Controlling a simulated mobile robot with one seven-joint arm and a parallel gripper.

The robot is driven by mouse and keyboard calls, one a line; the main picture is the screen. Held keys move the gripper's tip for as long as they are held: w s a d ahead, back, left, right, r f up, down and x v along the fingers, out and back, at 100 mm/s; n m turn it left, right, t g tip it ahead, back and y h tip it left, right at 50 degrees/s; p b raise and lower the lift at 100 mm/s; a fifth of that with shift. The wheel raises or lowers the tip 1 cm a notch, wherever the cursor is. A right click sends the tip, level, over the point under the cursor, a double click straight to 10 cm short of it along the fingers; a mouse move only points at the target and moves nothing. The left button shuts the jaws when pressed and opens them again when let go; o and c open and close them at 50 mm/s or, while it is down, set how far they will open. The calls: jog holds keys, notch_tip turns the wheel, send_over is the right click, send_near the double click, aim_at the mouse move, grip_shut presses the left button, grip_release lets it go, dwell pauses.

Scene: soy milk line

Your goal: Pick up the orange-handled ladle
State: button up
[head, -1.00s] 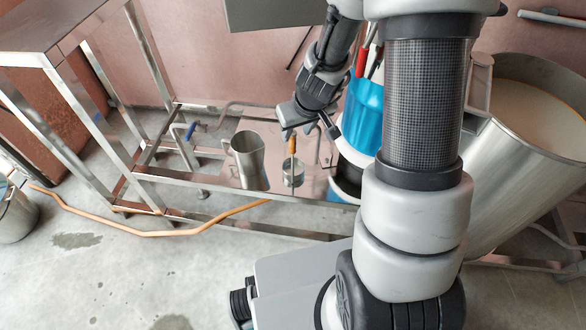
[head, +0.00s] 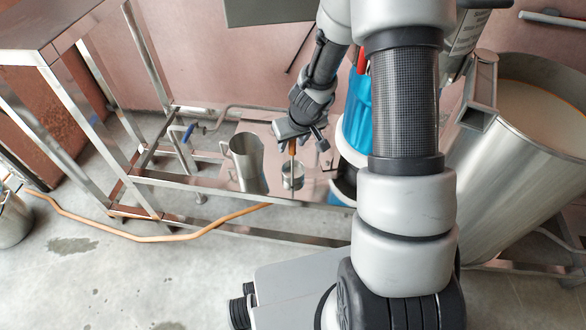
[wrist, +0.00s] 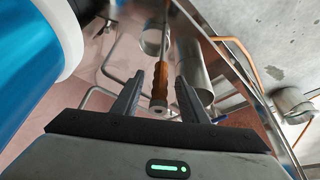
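The orange-handled ladle stands upright on the steel bench, with its orange-brown handle (head: 292,147) above a small steel cup (head: 292,176). My gripper (head: 301,141) is just above and around the top of the handle in the head view. In the wrist view my gripper (wrist: 160,78) is open, its two dark fingers on either side of the orange handle (wrist: 160,90). A gap shows between each finger and the handle. The ladle's cup (wrist: 154,40) shows beyond the fingertips.
A steel pitcher (head: 248,163) stands left of the ladle. A blue container (head: 358,115) is close on the right, with a large steel vat (head: 515,165) farther right. A blue-handled tap (head: 188,133) and pipes lie to the left. An orange hose (head: 150,233) runs along the floor.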

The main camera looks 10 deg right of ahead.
grip_shut()
jog(key=shift+r, duration=0.15)
